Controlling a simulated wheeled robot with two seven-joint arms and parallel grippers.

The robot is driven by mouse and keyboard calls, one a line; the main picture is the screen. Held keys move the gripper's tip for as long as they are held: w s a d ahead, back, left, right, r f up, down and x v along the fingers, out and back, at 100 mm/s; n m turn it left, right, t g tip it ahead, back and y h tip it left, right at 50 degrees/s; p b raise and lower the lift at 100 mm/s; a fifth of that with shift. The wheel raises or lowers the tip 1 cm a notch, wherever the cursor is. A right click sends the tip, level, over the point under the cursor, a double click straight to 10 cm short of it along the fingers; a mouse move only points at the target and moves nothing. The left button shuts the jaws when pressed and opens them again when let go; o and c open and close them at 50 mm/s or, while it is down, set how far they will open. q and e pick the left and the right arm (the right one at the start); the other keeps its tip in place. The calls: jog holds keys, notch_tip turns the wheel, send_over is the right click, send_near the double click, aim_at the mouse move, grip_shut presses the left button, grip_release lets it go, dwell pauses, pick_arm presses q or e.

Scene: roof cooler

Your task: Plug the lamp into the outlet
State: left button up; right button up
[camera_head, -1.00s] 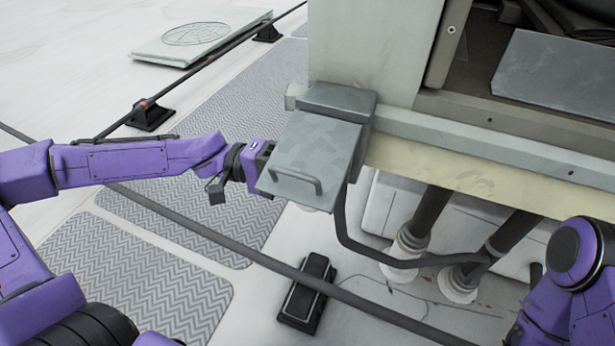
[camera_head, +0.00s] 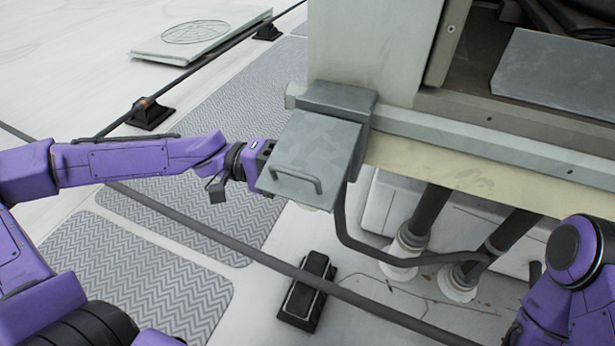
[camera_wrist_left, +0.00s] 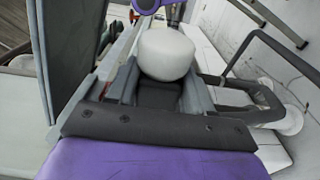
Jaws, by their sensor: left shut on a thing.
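A grey outlet box (camera_head: 338,102) is mounted on the corner of the cooler unit. Its handled lid (camera_head: 308,160) stands raised and hides what is under it in the head view. My left gripper (camera_head: 262,158) is at the left edge of the lid, its fingertips hidden behind it. In the left wrist view the gripper (camera_wrist_left: 160,90) is shut on a white rounded piece (camera_wrist_left: 166,52), which looks like the lamp's plug. The lid also shows close on the left there (camera_wrist_left: 72,50). I cannot tell whether the plug touches the socket. The lamp cannot be made out. My right gripper is out of view.
The cooler unit (camera_head: 365,45) stands behind, with an open compartment at right. A dark cable (camera_head: 345,225) hangs below the box, near two thick pipes (camera_head: 430,210). Another cable (camera_head: 215,235) crosses the roof by a black support block (camera_head: 307,290). Patterned mats (camera_head: 150,270) lie left.

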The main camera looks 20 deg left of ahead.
pick_arm(q)
jog(key=shift+w+b, duration=0.4)
jog(key=shift+w, duration=0.2)
dwell(0.6)
jog(key=o, duration=1.1)
jog(key=shift+c, duration=0.2)
jog(key=shift+a, duration=0.1)
jog(key=shift+a+r+p, duration=0.15)
jog(key=shift+a+p, duration=0.15)
jog(key=shift+a, duration=0.05)
jog(key=a+p, duration=0.3)
jog(key=a, duration=0.6)
jog(key=shift+a+p, duration=0.4)
